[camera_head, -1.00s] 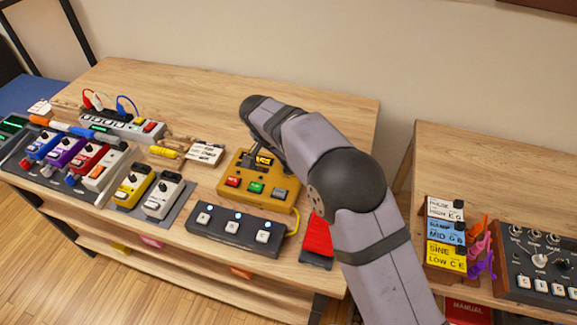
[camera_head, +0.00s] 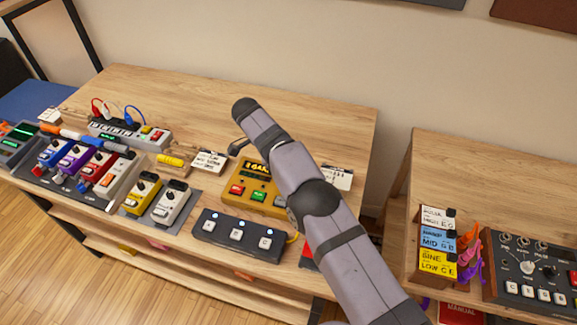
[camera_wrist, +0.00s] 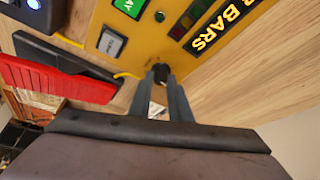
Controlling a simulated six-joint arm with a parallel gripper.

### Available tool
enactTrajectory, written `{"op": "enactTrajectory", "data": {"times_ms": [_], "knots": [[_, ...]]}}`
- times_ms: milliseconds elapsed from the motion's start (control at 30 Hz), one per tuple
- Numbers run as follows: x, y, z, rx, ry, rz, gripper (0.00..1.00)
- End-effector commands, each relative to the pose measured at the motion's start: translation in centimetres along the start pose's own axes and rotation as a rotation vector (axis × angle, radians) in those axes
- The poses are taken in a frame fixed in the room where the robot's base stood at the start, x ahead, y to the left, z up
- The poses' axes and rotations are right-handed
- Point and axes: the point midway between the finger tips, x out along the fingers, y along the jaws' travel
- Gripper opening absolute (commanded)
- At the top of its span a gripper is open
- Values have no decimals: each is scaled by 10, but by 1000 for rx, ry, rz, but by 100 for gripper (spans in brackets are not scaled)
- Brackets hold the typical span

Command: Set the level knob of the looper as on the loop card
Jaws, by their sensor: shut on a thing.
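The yellow looper (camera_head: 252,204) sits on the wooden table with red, green and grey buttons and a display. In the wrist view the looper (camera_wrist: 150,42) fills the top, with part of the word BARS readable. My gripper (camera_wrist: 161,80) points at its edge beside the grey button, its fingers shut on a small black knob (camera_wrist: 160,71). The fingers hide most of the knob, and its pointer cannot be read. In the head view my arm hides the gripper and the looper's right side. White cards lie behind left (camera_head: 210,161) and right (camera_head: 339,178) of the looper; their writing is too small to read.
A black footswitch (camera_head: 238,235) stands in front of the looper, with a red wedge pedal (camera_wrist: 55,80) beside it. Several pedals and a power strip (camera_head: 128,130) stand to the left. A second table stands at the right.

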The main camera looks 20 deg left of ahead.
Motion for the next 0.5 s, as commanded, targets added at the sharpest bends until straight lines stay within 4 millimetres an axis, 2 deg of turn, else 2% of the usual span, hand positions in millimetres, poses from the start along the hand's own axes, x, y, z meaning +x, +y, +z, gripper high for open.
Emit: {"op": "enactTrajectory", "data": {"times_ms": [500], "knots": [[-2, -1, -1, 79, -1, 20, 0]]}}
